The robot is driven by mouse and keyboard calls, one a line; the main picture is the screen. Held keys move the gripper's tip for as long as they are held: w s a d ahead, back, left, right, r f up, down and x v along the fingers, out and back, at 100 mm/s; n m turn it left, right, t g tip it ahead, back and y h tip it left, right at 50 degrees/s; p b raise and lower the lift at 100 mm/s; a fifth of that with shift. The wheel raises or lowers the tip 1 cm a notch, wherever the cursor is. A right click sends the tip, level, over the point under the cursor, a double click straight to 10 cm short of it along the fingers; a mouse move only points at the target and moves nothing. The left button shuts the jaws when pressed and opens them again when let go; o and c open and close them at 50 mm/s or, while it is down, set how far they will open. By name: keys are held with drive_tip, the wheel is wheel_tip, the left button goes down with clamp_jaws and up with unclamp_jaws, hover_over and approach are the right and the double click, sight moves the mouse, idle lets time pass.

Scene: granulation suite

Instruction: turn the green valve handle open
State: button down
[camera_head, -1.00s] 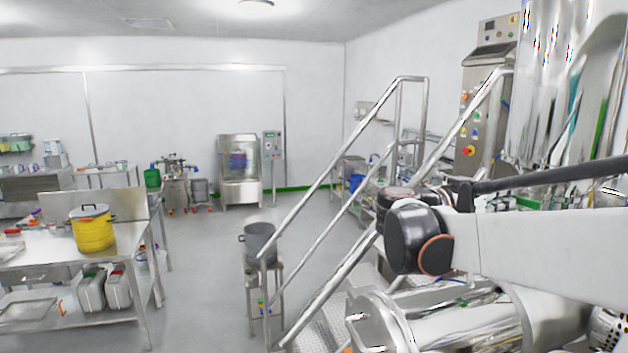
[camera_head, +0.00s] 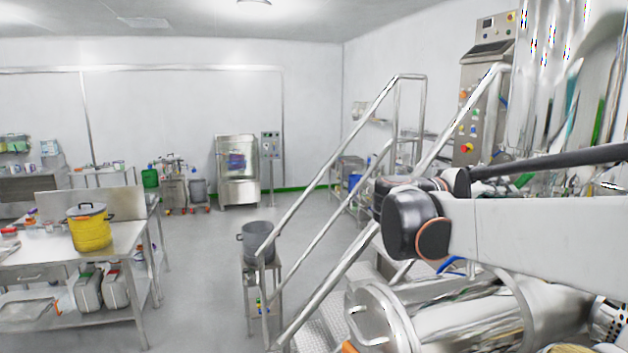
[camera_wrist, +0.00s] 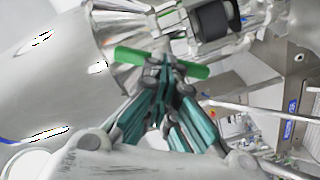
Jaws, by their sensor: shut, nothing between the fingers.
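The green valve handle (camera_wrist: 133,56) shows in the wrist view as a bar across the upper middle, below a shiny steel cone-shaped fitting (camera_wrist: 125,27). My gripper (camera_wrist: 166,64) has teal fingers that are shut and empty. Its fingertips overlap the middle of the handle in the picture and hide part of it. I cannot tell whether they touch it. In the head view the fingers are not clearly visible and I cannot pick out the handle.
In the head view, steel stairs with handrails (camera_head: 330,175) stand left of my arm, beside a large steel cylinder (camera_head: 455,325). A control cabinet (camera_head: 482,95) stands behind. A table with a yellow pot (camera_head: 91,230) is at left.

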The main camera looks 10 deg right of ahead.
drive_tip(key=shift+s+f+n+b, duration=0.15)
drive_tip(key=shift+n+b, duration=0.1)
drive_tip(key=shift+n, duration=1.5)
drive_tip(key=shift+s+f+n+b, duration=0.1)
drive_tip(key=shift+n+b, duration=0.15)
drive_tip(key=shift+n, duration=1.5)
drive_tip(key=c, duration=1.4)
unclamp_jaws()
drive_tip(key=shift+w+d, duration=0.1)
drive_tip(key=o, duration=1)
drive_tip(key=shift+d+f, duration=0.1)
drive_tip(key=shift+d, duration=0.55)
drive_tip(key=o, duration=0.4)
drive_tip(key=shift+a, duration=0.3)
